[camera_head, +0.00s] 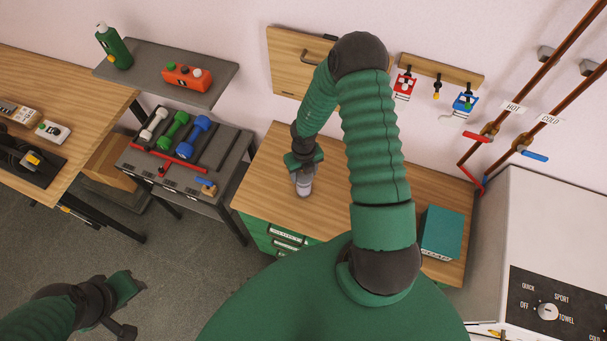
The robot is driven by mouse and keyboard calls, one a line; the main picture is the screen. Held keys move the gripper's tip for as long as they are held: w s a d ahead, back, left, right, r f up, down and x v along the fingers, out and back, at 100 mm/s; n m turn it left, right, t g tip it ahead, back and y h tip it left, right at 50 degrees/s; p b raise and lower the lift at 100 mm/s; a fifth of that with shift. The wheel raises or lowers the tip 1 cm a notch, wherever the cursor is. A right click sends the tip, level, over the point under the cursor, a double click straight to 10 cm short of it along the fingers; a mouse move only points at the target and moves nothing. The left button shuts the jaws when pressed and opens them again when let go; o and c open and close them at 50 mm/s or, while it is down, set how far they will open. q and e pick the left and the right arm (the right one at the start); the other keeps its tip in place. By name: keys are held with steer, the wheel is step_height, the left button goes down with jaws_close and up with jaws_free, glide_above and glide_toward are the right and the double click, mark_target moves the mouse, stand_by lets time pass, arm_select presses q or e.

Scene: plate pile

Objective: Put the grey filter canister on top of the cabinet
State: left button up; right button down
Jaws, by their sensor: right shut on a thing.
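The grey filter canister (304,188) is upright in my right gripper (303,172), which is shut on it. It is at the left part of the wooden top of the cabinet (262,185), which has green drawers. The canister's lower end appears at or just above that top; I cannot tell whether it touches. My gripper hides the canister's upper part. My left gripper (128,305) is low at the left over the grey floor, away from the cabinet, and its jaw opening is unclear.
A teal box (441,232) stands on the cabinet's right part. A rack with dumbbells (175,130) stands left of the cabinet. A grey shelf (150,75) holds a green bottle and an orange object. A white appliance (555,230) and pipes are at right.

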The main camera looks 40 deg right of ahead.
steer(key=c, duration=0.5)
jaws_free()
steer(key=shift+d, duration=0.15)
